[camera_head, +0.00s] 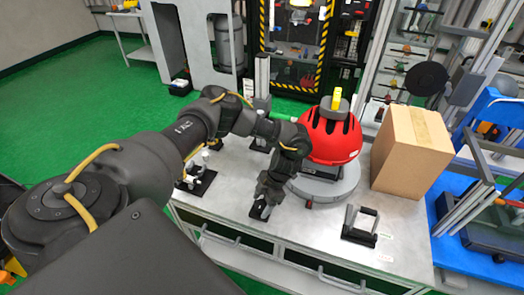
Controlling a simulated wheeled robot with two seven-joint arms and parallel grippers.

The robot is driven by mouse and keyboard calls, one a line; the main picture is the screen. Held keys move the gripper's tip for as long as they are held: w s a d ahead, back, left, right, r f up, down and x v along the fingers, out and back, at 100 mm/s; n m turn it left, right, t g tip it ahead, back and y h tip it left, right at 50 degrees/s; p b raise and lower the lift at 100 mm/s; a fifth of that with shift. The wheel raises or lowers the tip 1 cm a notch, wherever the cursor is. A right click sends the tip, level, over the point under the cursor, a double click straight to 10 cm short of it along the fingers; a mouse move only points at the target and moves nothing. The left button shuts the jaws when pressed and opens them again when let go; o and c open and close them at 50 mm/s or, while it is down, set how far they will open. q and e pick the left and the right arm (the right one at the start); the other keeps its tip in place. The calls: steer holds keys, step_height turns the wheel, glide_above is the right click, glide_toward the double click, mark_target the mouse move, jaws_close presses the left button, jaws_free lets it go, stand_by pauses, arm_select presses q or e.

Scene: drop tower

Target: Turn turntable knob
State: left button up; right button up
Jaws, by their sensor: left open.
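A round grey turntable (322,190) sits on the grey table. A red helmet (330,138) rests on it, with a grey block and a yellow piece (336,98) on top. A small reddish knob (309,204) shows at the turntable's front edge. My left gripper (261,211) points down over the table, just left of the turntable and its knob. It is open, and I see nothing between its fingers. My left forearm and wrist hide part of the turntable's left side. My right gripper is out of view.
A cardboard box (409,160) stands right of the helmet. A black stand with a light bar (360,225) sits at the front right, and a small black fixture (196,180) at the left. The table's front edge (290,245) is close to my gripper.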

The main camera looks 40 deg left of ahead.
arm_select(q)
steer(key=shift+w, duration=0.1)
steer(key=shift+w+d+r, duration=0.15)
steer(key=shift+w+r, duration=0.05)
steer(key=shift+r, duration=0.3)
steer(key=v, duration=0.9)
steer(key=shift+r+b, duration=0.35)
steer(key=shift+b, duration=0.1)
steer(key=shift+o, duration=0.2)
steer(key=shift+s+d+f, duration=0.1)
